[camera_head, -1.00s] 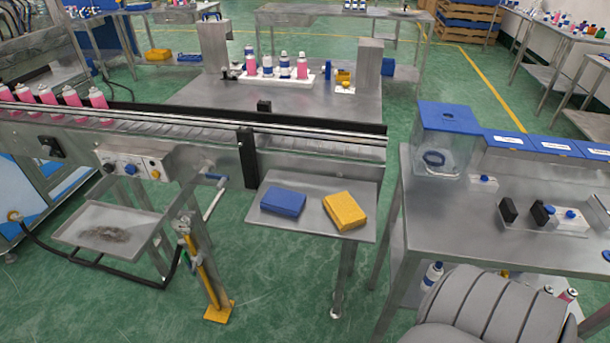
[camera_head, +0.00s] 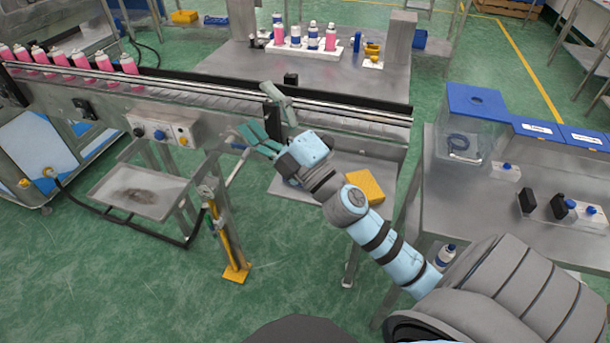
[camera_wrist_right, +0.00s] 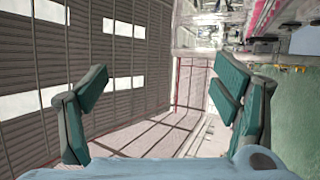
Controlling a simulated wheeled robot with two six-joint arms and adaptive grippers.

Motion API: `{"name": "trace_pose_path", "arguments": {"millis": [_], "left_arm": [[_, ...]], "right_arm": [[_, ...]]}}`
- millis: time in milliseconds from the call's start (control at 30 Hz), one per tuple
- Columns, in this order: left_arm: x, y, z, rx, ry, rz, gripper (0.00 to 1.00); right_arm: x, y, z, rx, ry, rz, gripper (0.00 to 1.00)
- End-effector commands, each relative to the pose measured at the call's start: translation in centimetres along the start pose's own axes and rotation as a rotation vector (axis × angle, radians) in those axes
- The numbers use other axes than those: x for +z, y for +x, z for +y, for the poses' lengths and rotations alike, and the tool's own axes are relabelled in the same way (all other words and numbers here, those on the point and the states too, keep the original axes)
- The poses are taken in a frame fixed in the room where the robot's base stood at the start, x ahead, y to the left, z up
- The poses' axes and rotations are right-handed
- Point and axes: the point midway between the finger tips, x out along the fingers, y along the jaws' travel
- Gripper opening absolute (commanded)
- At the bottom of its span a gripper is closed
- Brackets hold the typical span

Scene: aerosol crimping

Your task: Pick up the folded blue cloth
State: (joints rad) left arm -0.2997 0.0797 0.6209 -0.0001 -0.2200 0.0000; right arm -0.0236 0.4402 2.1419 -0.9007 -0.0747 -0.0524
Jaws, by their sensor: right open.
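The folded blue cloth does not show now; my right arm covers the part of the small metal shelf (camera_head: 292,188) where it lay earlier. In the right wrist view the open fingers (camera_wrist_right: 158,88) face a wall and bright windows, and no cloth shows there. My left gripper is not in view.
A folded yellow cloth (camera_head: 366,187) lies on the shelf, right beside my forearm. The conveyor (camera_head: 220,97) runs behind, with pink cans (camera_head: 82,60) at left. A metal table (camera_head: 480,215) with a blue-lidded clear box (camera_head: 470,125) stands at right.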

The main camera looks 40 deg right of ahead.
Motion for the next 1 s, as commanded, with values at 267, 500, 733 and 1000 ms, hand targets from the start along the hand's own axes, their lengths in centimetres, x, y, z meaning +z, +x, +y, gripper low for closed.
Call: {"name": "trace_pose_path", "arguments": {"millis": [267, 500, 733, 1000], "left_arm": [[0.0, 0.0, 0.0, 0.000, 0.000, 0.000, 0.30], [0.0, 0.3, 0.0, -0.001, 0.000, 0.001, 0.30], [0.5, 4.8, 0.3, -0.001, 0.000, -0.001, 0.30], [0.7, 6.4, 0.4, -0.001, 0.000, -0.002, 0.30]], "right_arm": [[-0.7, -1.6, -7.0, -0.432, -1.236, 1.215, 0.82], [13.5, -8.5, -4.1, -1.146, -1.376, 1.440, 0.82], [14.3, -10.0, -9.8, -1.183, -1.365, 1.451, 0.82], [14.4, -10.3, -13.6, -1.184, -1.365, 1.452, 0.82]]}}
